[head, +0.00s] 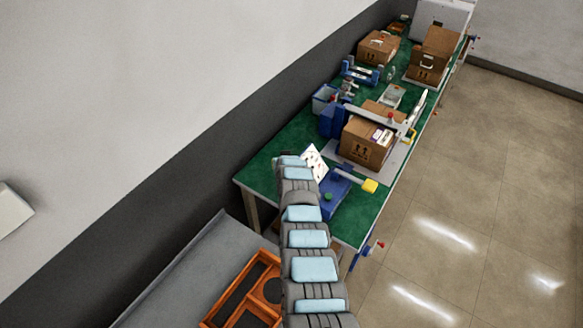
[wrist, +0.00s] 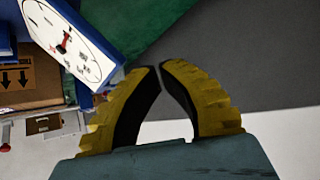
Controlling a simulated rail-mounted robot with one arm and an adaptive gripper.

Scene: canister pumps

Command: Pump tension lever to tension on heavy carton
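A blue tensioning unit (head: 333,196) stands at the near end of the green table, with a lever ending in a yellow grip (head: 369,186) that points right. A white gauge plate (head: 314,162) stands beside it; in the wrist view the gauge face (wrist: 72,42) has a red needle. A brown carton with black arrows (head: 366,153) sits just behind the unit and partly shows in the wrist view (wrist: 35,72). My gripper (wrist: 159,66) has yellow fingers with tips nearly touching and nothing between them. My arm hides it in the head view. The lever is not identifiable in the wrist view.
The green table (head: 267,165) runs to the far right beside the wall. More cartons (head: 379,47) and blue equipment (head: 361,72) stand farther back. An orange tray (head: 240,292) lies at the lower left. The tiled floor (head: 470,180) right of the table is clear.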

